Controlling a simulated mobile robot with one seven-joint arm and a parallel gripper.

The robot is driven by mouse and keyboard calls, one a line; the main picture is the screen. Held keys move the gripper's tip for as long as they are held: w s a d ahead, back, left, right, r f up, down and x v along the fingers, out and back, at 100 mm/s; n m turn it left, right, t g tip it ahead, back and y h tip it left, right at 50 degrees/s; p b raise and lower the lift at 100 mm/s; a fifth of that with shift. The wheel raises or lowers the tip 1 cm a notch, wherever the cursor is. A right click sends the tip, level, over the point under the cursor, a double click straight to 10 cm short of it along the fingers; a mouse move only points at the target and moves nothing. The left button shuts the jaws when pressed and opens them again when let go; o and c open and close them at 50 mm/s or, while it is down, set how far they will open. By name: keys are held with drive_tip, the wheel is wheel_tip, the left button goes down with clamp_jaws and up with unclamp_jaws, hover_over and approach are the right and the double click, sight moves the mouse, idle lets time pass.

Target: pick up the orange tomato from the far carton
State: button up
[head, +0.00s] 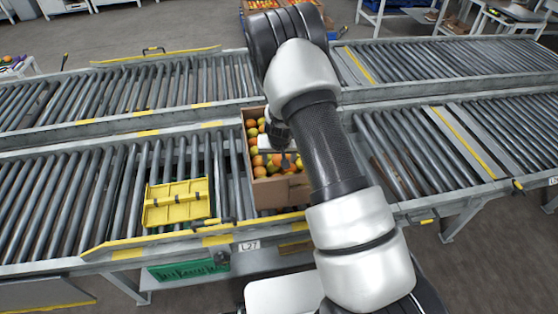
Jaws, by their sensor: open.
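An open cardboard carton (278,195) of tomatoes stands on the near roller conveyor, left of my arm. Orange, red and yellow-green tomatoes fill it; an orange tomato (259,171) shows near its front left. My gripper (284,163) is open, pointing down over the tomatoes in this carton. Whether it touches any is too small to tell. My arm and gripper hide part of the carton's right side and several tomatoes. Another carton (243,11) with reddish tomatoes shows at the top edge, beyond the conveyors and partly behind my arm.
A yellow folded crate (177,203) lies on the rollers left of the carton. A second roller conveyor (120,92) runs behind the near one (60,195). A green crate (188,269) sits below the near conveyor.

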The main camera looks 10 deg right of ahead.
drive_tip(key=c, duration=0.8)
drive_tip(key=shift+c, duration=0.2)
